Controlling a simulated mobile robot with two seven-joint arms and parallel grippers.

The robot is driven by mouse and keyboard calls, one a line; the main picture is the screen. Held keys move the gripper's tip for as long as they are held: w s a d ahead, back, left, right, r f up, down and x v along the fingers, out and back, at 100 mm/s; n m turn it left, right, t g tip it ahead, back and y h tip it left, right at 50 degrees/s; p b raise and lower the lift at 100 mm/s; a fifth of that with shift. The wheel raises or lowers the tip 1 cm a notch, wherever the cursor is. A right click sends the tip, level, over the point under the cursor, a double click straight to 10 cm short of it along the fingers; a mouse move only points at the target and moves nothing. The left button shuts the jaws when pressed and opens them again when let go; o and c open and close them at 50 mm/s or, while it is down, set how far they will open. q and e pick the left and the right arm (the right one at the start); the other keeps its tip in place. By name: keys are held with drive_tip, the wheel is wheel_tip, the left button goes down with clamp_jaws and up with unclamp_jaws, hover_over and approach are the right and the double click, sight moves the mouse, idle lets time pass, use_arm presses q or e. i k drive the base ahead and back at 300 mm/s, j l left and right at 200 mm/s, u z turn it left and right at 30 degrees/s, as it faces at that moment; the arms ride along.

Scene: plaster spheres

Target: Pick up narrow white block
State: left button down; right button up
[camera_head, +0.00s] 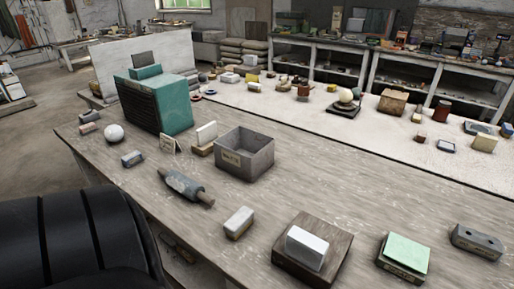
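Three white blocks could be the narrow white block, and I cannot tell which is meant. A thin white block (206,132) stands upright on a small tan base left of the grey box. A white block with a tan lower part (238,221) lies on the table near the front middle. A larger white block (306,248) rests on a square brown wooden block (337,257) at the front. Neither of my grippers is in view.
The wooden table (380,205) also holds a teal cabinet (174,101), an open grey box (256,166), a white sphere (114,132), a grey roller (187,187), a pale green block (405,250) and a grey holed block (478,241). A dark ribbed shape (75,245) fills the lower left.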

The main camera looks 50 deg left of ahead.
sight(302, 246)
drive_tip(key=j+u, duration=0.1)
drive_tip(key=u, duration=0.4)
drive_tip(key=j+u, duration=0.1)
drive_tip(key=u, duration=0.4)
